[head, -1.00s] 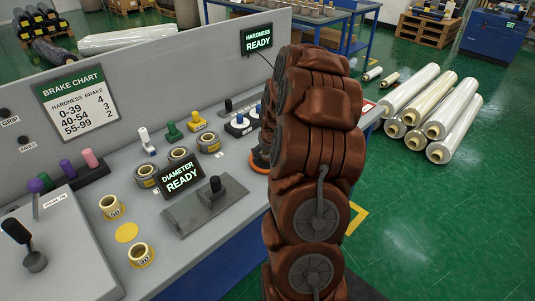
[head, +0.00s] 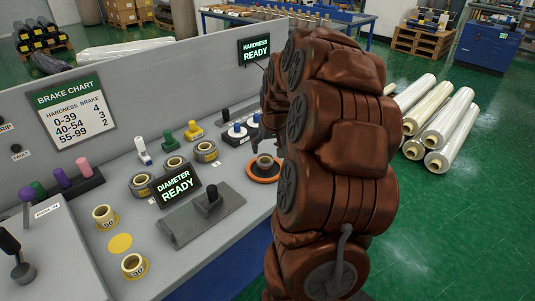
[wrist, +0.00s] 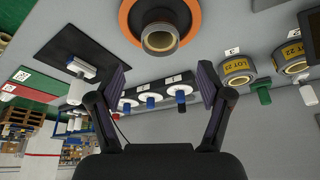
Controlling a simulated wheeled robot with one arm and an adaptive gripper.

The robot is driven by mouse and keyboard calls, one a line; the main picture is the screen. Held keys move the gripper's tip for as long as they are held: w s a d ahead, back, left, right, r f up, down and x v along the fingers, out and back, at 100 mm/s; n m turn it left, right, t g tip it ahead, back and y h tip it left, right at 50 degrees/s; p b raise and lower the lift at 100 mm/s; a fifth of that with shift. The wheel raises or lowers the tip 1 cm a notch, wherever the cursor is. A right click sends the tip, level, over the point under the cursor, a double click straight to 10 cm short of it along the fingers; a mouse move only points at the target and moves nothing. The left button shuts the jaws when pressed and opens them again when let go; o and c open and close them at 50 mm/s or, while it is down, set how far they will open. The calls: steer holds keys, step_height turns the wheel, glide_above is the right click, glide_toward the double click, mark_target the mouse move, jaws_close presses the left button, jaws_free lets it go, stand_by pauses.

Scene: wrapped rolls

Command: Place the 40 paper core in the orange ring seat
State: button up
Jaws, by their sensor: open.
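A short tan paper core (head: 265,160) stands in the orange ring seat (head: 264,179) on the grey bench. In the wrist view the core (wrist: 160,38) shows end-on inside the orange ring (wrist: 128,22). I cannot read a number on it. My gripper (wrist: 163,82) is open and empty, its two fingers apart and clear of the core. In the head view my brown arm hides most of the gripper. The cores marked 50 (head: 105,217) and 30 (head: 134,266) stand at the left, with a bare yellow disc (head: 120,244) between them.
Several lot-labelled rolls (head: 174,166) stand behind the diameter display (head: 174,186). A grey device with a black knob (head: 202,214) sits left of the ring. Blue and white knobs (head: 236,132) and a dark post (head: 225,112) stand behind it. The hardness display (head: 254,51) is on the panel.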

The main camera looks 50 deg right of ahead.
steer(key=shift+v, duration=0.8)
steer(key=s+a+r+n+g+y, duration=0.15)
steer(key=s+a, duration=0.25)
steer(key=a, duration=0.8)
steer(key=s+a+n+g+y, duration=0.1)
steer(key=s+a+n, duration=0.15)
steer(key=a, duration=0.85)
steer(key=s+a+f+n+g, duration=0.1)
steer(key=s+a, duration=0.5)
steer(key=s, duration=0.3)
steer(key=s+a+f+g, duration=0.1)
steer(key=s+a+g, duration=0.1)
steer(key=s+a, duration=0.4)
steer(key=s, duration=0.4)
steer(key=shift+s+n, duration=0.35)
steer(key=shift+n, duration=0.05)
steer(key=shift+a, duration=0.1)
steer(key=shift+r, duration=0.1)
